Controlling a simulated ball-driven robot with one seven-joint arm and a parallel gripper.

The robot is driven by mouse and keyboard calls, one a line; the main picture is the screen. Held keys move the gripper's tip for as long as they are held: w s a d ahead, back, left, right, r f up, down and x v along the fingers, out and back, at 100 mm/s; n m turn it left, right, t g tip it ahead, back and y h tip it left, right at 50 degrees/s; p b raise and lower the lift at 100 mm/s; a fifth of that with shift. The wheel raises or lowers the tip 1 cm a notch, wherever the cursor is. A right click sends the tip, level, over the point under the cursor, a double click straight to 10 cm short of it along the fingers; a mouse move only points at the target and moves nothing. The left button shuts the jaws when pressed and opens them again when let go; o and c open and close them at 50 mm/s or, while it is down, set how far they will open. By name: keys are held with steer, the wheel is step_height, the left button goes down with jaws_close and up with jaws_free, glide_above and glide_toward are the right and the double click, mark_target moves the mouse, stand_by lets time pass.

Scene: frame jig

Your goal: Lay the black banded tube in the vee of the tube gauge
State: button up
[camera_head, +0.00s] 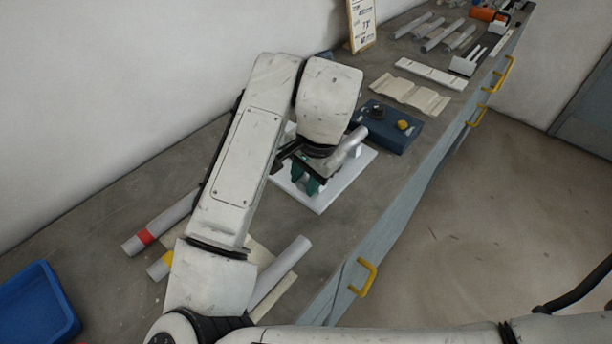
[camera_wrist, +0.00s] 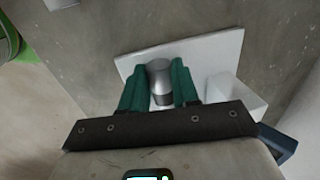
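My gripper (camera_head: 308,185) has green fingers and is over the white base plate of the tube gauge (camera_head: 325,200). In the wrist view, the fingers (camera_wrist: 163,68) are on both sides of a grey tube (camera_wrist: 159,72) and appear shut on it. A darker band shows at the tube's near end, so I take it as the black banded tube. In the head view, the grey tube (camera_head: 349,144) slants up to the right from the gripper. The white gauge (camera_wrist: 205,50) shows beneath and beside the fingers in the wrist view. The arm hides part of the gauge, and I cannot tell whether the tube touches the vee.
A dark blue box (camera_head: 395,140) with a black and a yellow knob stands beside the gauge. Red-banded (camera_head: 158,224) and yellow-banded (camera_head: 160,267) tubes and another grey tube (camera_head: 280,272) lie at the near end. A blue bin (camera_head: 62,318) is at lower left. Several tubes lie farther back.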

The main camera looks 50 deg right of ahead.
steer(key=o, duration=0.5)
step_height(320, 180, up, 11)
steer(key=s+p, duration=0.1)
steer(key=s, duration=0.1)
steer(key=shift+f, duration=0.2)
steer(key=shift+s, duration=0.15)
stand_by(0.5)
